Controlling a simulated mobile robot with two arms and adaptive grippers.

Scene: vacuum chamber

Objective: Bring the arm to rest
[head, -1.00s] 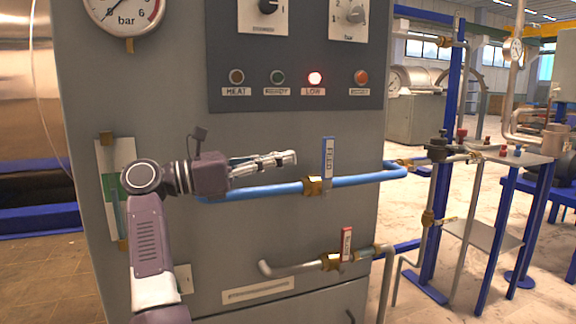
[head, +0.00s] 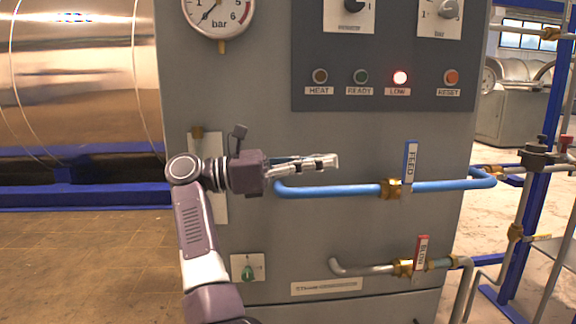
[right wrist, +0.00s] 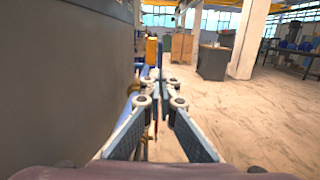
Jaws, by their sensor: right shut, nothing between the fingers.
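My right arm (head: 196,235) comes up from the bottom of the head view and bends at the wrist. My right gripper (head: 334,161) points to the right, in front of the grey cabinet face, just above the left end of the blue pipe in the picture. It is shut and empty. In the right wrist view its two fingers (right wrist: 159,102) meet close together, with the cabinet side on the left and open floor on the right. I cannot tell whether it touches the pipe. My left gripper does not show.
The grey cabinet (head: 300,235) carries a blue pipe (head: 340,190) with a blue-handled FEED valve (head: 410,162) and a lower red-handled valve (head: 421,251). A LOW lamp (head: 400,77) glows red. A green knob (head: 248,273) sits lower left. Brown floor (head: 85,265) at left is clear.

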